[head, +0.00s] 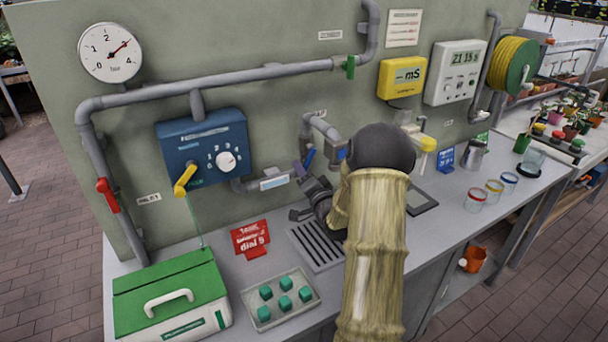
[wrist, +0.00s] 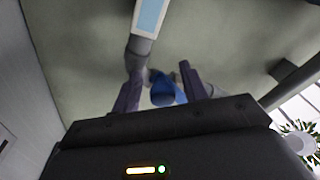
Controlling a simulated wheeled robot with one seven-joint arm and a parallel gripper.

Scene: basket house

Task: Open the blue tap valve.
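The blue tap valve (head: 309,158) is a small blue handle on the grey pipework at the middle of the wall panel. In the wrist view the blue handle (wrist: 163,92) shows between the two fingers of my gripper (wrist: 158,80). The fingers are apart, with a visible gap on the left side of the handle; whether the right finger touches it I cannot tell. In the head view my gripper (head: 307,174) is close to the valve, just below it, partly hidden by my arm.
A yellow lever (head: 185,180) sits on the blue dial box, and a red lever (head: 107,194) is on the left pipe. A green valve (head: 349,67) is on the upper pipe. The bench below holds a drain grate (head: 312,246), a tray (head: 252,318) and a green case (head: 170,285).

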